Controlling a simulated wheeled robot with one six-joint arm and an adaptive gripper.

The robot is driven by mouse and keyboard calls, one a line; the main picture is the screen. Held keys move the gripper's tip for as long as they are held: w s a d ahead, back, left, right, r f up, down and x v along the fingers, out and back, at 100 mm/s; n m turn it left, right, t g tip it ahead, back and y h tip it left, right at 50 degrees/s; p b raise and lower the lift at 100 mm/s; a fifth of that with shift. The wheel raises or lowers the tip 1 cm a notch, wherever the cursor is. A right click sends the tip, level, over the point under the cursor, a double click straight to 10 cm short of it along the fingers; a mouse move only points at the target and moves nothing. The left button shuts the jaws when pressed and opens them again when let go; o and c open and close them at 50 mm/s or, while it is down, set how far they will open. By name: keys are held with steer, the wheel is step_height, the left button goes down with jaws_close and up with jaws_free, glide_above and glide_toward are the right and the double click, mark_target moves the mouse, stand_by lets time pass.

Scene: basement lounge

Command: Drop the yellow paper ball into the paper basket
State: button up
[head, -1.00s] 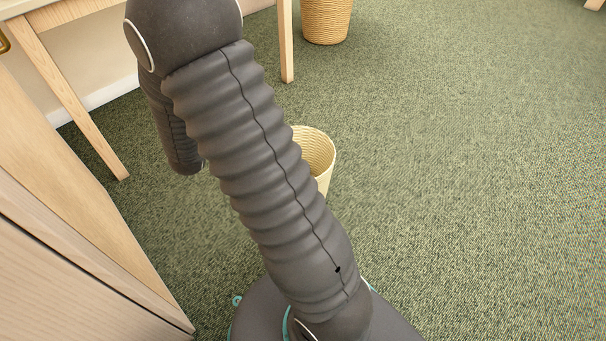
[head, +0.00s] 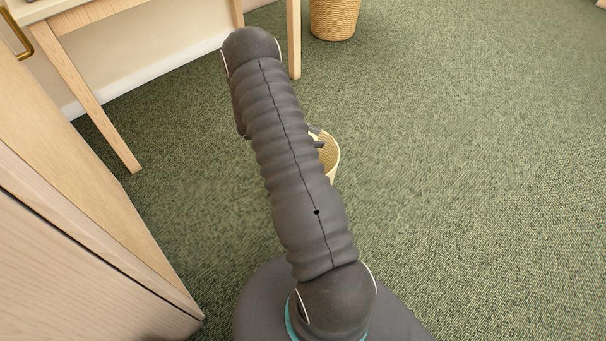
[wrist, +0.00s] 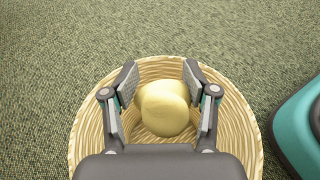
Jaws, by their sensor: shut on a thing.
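The yellow paper ball (wrist: 163,108) is between the two fingers of my gripper (wrist: 160,82) in the wrist view. The gripper is shut on it, with a finger pad at each side. A round, pale woven paper basket (wrist: 238,130) lies below the ball and gripper, and its rim surrounds them in that view. The same basket (head: 331,160) shows in the head view, partly hidden behind my arm. Small dark parts of my gripper show at its opening there. The ball is hidden in the head view. I cannot tell how high the ball is above the basket's bottom.
A second, tan woven basket (head: 333,20) stands at the back beside a wooden table leg (head: 294,40). A wooden cabinet (head: 80,230) is close on the left, with a desk (head: 150,12) behind it. The green carpet (head: 480,180) on the right is clear.

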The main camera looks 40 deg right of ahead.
step_height(320, 180, down, 6)
steer(key=b, duration=0.2)
steer(key=shift+r+b, duration=0.15)
steer(key=shift+b, duration=0.2)
steer(key=o, duration=0.9)
steer(key=v, duration=1.2)
steer(key=shift+r, duration=0.1)
